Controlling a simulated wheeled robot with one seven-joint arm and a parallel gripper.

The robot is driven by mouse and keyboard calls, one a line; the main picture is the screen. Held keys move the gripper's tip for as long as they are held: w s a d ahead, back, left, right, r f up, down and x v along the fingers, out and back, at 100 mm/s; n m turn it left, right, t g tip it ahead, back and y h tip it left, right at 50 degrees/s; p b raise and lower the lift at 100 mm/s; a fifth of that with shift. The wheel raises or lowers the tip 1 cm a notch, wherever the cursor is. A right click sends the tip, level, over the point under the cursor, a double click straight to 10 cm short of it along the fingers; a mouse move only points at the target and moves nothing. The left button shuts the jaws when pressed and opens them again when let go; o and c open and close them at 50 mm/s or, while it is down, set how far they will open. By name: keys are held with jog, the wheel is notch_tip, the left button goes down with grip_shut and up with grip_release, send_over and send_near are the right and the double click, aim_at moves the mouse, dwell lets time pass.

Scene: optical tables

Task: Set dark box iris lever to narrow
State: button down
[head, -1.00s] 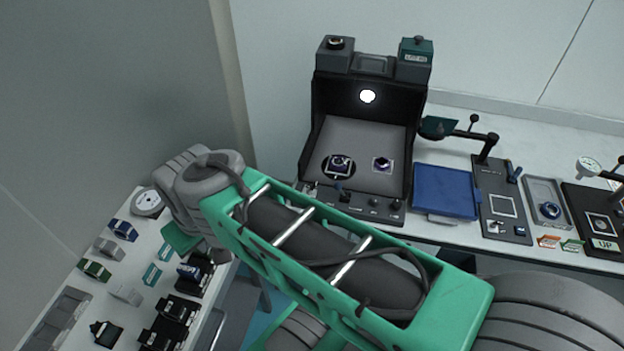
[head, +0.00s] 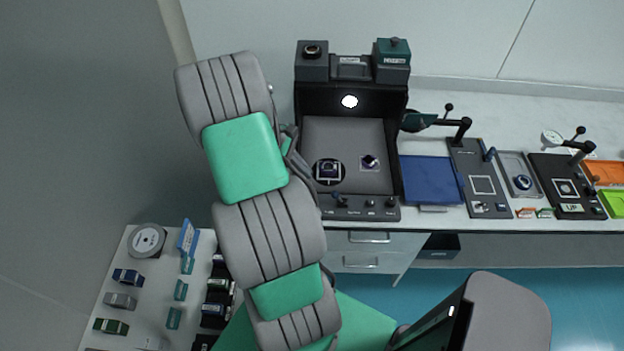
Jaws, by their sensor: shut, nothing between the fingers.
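The dark box (head: 400,150) stands open at the front on the back bench, with a bright round spot on its rear wall. The lever's exact setting is too small to read. My gripper (head: 307,175) shows only in part at the box's left front edge, behind my arm. It is shut and empty, left of and apart from the lever. My arm hides the box's left side.
Inside the box are two small mounts, one on a round dark disc (head: 328,172). A blue tray (head: 431,180) and a dark plate with a frame (head: 479,178) lie to the right. A side table (head: 150,275) at left holds several small parts.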

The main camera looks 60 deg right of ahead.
aim_at(337, 197)
jog(key=b+x, duration=0.5)
jog(key=x, duration=0.4)
jog(key=shift+w+f, duration=0.1)
jog(key=shift+f, duration=0.2)
jog(key=shift+s+f+b, duration=0.25)
jog(key=shift+b, duration=0.1)
jog(key=shift+s+d+r, duration=0.1)
jog(key=shift+d+r, duration=0.05)
jog(key=shift+r, duration=0.05)
